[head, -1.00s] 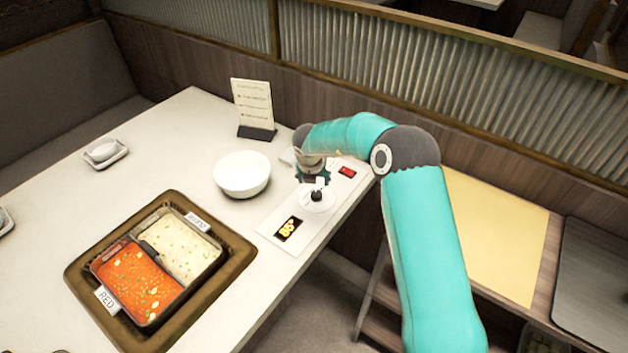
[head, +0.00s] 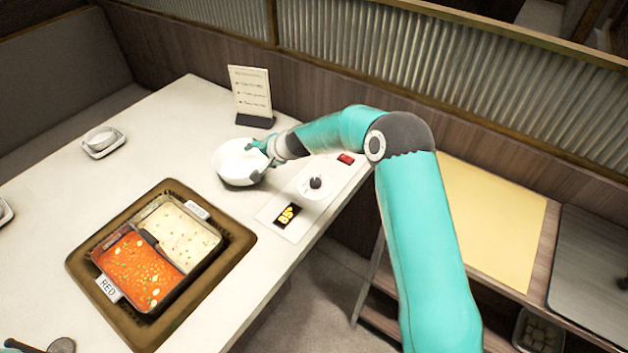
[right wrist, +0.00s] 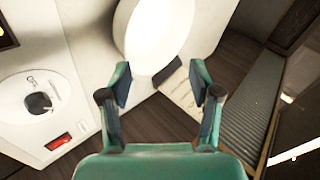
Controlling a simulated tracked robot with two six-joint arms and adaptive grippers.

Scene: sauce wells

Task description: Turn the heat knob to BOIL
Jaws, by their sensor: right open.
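The heat knob (head: 316,182) is a small black knob on a round white dial, on the control panel (head: 297,228) at the table's right edge. It also shows at the left of the right wrist view (right wrist: 39,103); I cannot read its setting. A yellow-lit display (head: 287,215) sits nearer the front and a red switch (head: 346,159) sits behind. My right gripper (head: 264,151) is open at the white bowl's right side, behind and left of the knob and apart from it. A bit of my left gripper (head: 38,346) shows at the bottom left corner; its jaws are unclear.
The white bowl (head: 237,168) stands close to my right gripper; whether they touch is unclear. A menu card (head: 251,93) stands behind it. A two-part pot of red and pale broth (head: 157,250) sits in a brown frame. A small dish (head: 102,141) is at far left.

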